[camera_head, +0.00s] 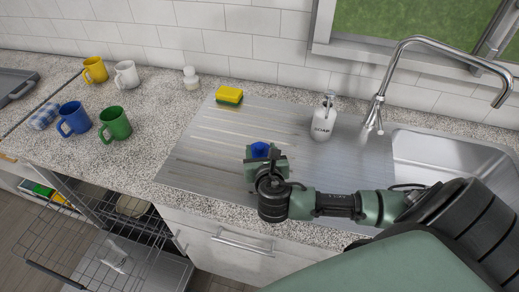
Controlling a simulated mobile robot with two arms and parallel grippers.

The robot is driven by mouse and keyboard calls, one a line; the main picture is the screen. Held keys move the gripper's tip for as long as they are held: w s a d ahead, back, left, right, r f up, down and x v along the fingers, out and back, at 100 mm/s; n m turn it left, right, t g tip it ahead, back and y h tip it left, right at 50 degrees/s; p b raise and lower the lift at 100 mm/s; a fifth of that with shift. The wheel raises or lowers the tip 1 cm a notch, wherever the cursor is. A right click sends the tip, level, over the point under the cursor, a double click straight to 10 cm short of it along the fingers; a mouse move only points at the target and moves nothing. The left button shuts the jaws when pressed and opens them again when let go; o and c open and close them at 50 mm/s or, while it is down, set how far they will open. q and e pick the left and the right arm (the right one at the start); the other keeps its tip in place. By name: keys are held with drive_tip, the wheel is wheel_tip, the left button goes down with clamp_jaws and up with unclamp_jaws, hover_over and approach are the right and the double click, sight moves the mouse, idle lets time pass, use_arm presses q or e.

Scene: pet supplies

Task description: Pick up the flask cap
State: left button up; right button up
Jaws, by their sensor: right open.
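A small blue object (260,150), which looks like the flask cap, is at the middle of the ribbed metal draining board (210,150). My right gripper (266,160) reaches in from the right and is open, with its fingers at the blue object. The gripper hides the object's lower part, so I cannot tell whether the fingers touch it. My left gripper is not in view.
A yellow-green sponge (229,96) lies behind. Several mugs, including a green mug (115,124), stand left. An open dishwasher rack (75,235) is below.

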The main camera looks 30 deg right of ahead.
sight(259, 143)
drive_tip(key=shift+w+d, duration=0.25)
drive_tip(key=shift+w, duration=0.25)
drive_tip(key=p+x, duration=0.1)
drive_tip(key=x, duration=0.2)
drive_tip(key=shift+x, duration=0.95)
drive_tip(key=shift+s+a+f, duration=0.1)
drive_tip(key=c, duration=1.1)
clamp_jaws()
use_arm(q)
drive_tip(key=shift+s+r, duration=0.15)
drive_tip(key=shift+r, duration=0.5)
